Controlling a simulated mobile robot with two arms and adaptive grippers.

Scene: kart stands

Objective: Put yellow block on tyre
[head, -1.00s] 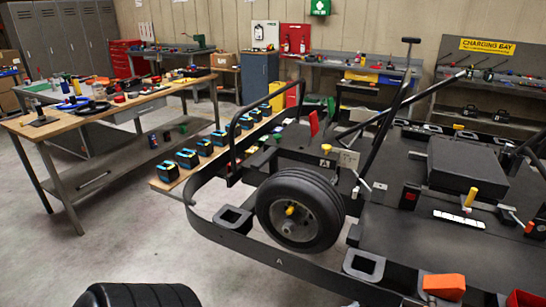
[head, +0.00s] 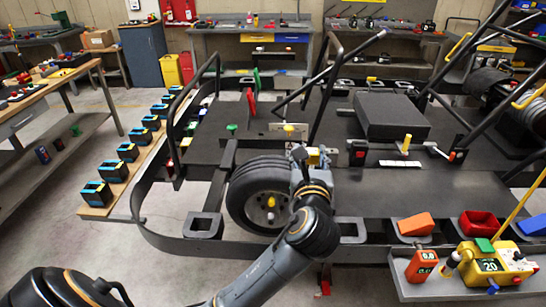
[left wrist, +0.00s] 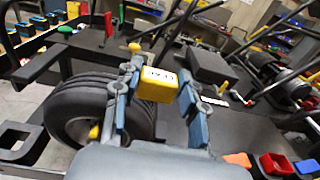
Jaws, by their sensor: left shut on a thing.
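My left gripper (head: 308,160) is at the upper right edge of the kart's black front tyre (head: 244,192) in the head view. In the left wrist view the left gripper (left wrist: 157,92) has its two fingers on either side of the yellow block (left wrist: 158,88), which bears a white label, and holds it. In the head view only a small yellow part of the block (head: 313,153) shows behind the fingers. The tyre (left wrist: 82,108) stands upright left of the block in the wrist view. I cannot tell whether block and tyre touch. My right gripper is not in view.
The black kart frame fills the middle, with a dark box (head: 392,116) and upright bars behind the tyre. A front shelf (head: 413,289) at right holds a yellow device (head: 488,264). Several blue-black batteries (head: 128,152) line a wooden plank at left.

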